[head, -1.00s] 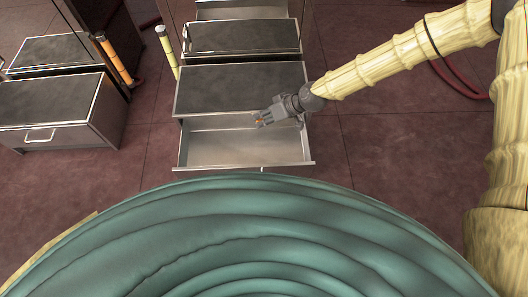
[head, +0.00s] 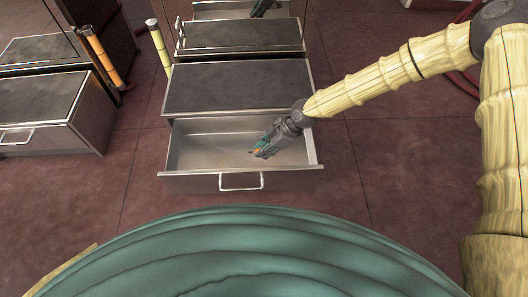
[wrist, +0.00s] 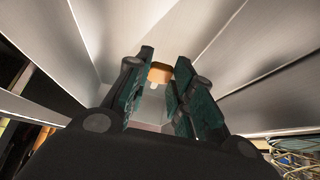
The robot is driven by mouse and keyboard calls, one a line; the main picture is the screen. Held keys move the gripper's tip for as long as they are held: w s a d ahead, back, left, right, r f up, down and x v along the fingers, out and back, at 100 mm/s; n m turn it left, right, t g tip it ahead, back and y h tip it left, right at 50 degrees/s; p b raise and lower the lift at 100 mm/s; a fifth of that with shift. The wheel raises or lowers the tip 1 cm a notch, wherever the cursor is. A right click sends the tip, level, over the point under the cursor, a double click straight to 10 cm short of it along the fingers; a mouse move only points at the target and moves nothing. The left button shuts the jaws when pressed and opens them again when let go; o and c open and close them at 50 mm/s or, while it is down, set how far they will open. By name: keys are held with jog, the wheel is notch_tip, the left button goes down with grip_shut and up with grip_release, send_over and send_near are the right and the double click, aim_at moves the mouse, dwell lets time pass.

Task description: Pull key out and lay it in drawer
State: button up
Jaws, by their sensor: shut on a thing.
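The open drawer (head: 190,150) is an empty-looking metal box with a bar handle on its front. My gripper (head: 262,151) is over the inside of the drawer, toward its right side, pointing down and left. It is shut on the key (wrist: 160,72), an orange-tan piece between the two fingertips in the wrist view. The key shows only as a small orange spot in the head view; its shape and most of its length are hidden by the fingers. The drawer's pale walls surround the gripper (wrist: 160,90) in the wrist view. Whether the key touches the drawer bottom, I cannot tell.
A dark-topped step (head: 235,88) is behind the drawer, with another step (head: 240,34) above it. A second metal drawer unit (head: 45,110) stands at left, beside an orange post (head: 100,55) and a yellow post (head: 158,45). The floor right of the drawer is clear.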

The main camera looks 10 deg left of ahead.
jog(key=shift+f, duration=0.2)
jog(key=shift+f+b, duration=2.95)
jog(key=shift+f, duration=0.95)
jog(key=o, duration=1)
jog(key=shift+c, duration=0.2)
jog(key=shift+d+r, duration=0.1)
jog(key=v, duration=1.1)
jog(key=shift+r, duration=0.35)
jog(key=shift+d, duration=0.15)
